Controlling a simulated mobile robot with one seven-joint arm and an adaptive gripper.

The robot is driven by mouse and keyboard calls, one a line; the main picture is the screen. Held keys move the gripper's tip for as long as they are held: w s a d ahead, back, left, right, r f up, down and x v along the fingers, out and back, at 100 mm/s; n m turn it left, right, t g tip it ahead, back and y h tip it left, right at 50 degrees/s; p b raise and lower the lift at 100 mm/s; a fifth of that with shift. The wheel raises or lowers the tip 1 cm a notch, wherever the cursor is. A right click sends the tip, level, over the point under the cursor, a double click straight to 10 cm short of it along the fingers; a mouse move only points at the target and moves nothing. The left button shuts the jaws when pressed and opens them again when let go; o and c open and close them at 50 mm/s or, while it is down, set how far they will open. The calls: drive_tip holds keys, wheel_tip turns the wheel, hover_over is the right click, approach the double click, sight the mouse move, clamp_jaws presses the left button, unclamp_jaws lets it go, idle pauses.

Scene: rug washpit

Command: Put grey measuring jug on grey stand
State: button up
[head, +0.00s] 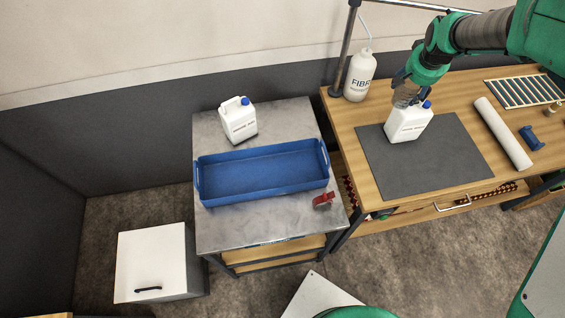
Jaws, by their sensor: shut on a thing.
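My gripper (402,101) is at the top of a white canister (408,124) with a blue cap and a printed label. It is shut on the canister's handle area, and its fingers hide part of that handle. The canister is upright over the dark grey mat (450,165) on the wooden bench; I cannot tell whether it touches the mat. A grey metal-topped table (262,226) stands left of the bench. I cannot make out a grey measuring jug, or anything that is clearly a grey stand, in the head view.
On the metal table are a blue tray (262,172), a second white canister (238,121) and a red tape dispenser (324,200). A white bottle (359,77), a white roll (503,133), a blue object (532,138) and a slatted rack (524,90) are on the bench.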

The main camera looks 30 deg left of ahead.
drive_tip(key=s+a+b, duration=0.1)
drive_tip(key=s+a, duration=0.1)
drive_tip(key=a, duration=0.8)
drive_tip(key=s+a+b, duration=0.2)
drive_tip(key=a, duration=0.8)
drive_tip(key=m+b, duration=0.1)
drive_tip(key=b, duration=0.1)
hover_over(285, 126)
wheel_tip(285, 126, down, 18)
drive_tip(key=shift+d, duration=0.1)
wheel_tip(285, 126, down, 6)
drive_tip(key=shift+b, duration=0.45)
drive_tip(key=shift+f, duration=0.1)
drive_tip(key=shift+c, duration=0.2)
drive_tip(key=shift+f+b, duration=0.3)
drive_tip(key=shift+f, duration=1.5)
drive_tip(key=shift+f, duration=0.15)
